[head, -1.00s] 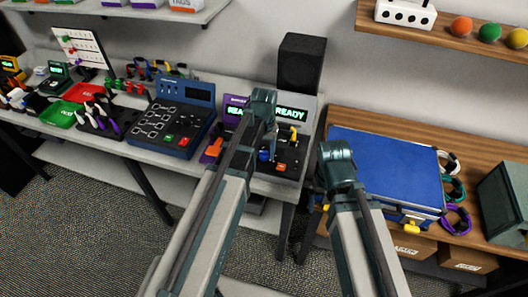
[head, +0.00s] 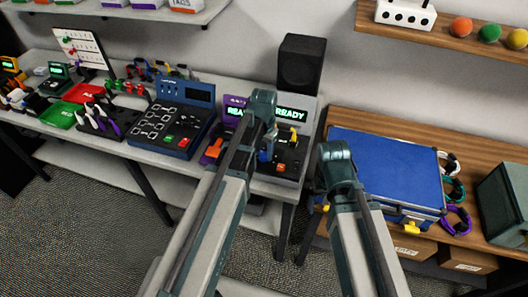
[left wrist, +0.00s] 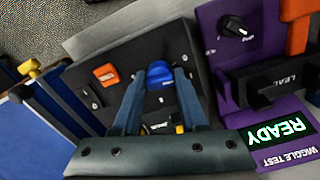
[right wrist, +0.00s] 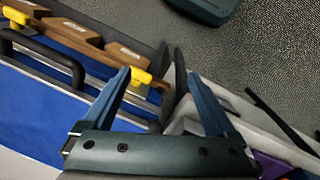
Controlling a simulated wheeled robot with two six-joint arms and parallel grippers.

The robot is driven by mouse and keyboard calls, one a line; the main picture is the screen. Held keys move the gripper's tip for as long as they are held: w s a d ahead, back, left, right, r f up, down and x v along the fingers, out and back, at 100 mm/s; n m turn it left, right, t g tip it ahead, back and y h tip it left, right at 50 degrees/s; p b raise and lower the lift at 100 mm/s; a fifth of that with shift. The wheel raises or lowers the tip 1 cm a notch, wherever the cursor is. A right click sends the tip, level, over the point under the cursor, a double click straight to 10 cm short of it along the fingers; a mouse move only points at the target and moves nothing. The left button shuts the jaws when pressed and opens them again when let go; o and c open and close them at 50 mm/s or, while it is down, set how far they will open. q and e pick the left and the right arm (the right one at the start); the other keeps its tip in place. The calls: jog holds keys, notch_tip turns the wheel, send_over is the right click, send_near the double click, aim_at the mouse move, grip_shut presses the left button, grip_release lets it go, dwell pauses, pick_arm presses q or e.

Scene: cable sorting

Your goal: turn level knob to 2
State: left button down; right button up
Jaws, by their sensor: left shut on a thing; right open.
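The blue knob (left wrist: 160,73) stands on the black panel of a tester (left wrist: 120,65). In the left wrist view, my left gripper (left wrist: 159,82) has its two fingers on either side of the blue knob and is shut on it. The number the knob points to cannot be read. In the head view, the tester (head: 290,165) is partly hidden behind my left arm. My right gripper (right wrist: 160,76) is open and empty, near the blue case (right wrist: 60,110) in the right wrist view. My right arm hides its fingers in the head view.
An orange rocker switch (left wrist: 105,74) sits near the knob. A purple wiggle tester (left wrist: 235,50) with a black knob and a READY display stands beside the panel. A blue-black console (head: 170,125) stands to the left. A black speaker (head: 302,63) stands behind.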

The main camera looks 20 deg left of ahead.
aim_at(264, 152)
pick_arm(q)
jog(key=m, duration=1.2)
jog(key=shift+m, duration=0.3)
dwell(0.4)
jog(key=shift+c, duration=2.3)
grip_release()
jog(key=shift+r, duration=0.1)
notch_tip(264, 152, up, 14)
jog(key=p, duration=1.4)
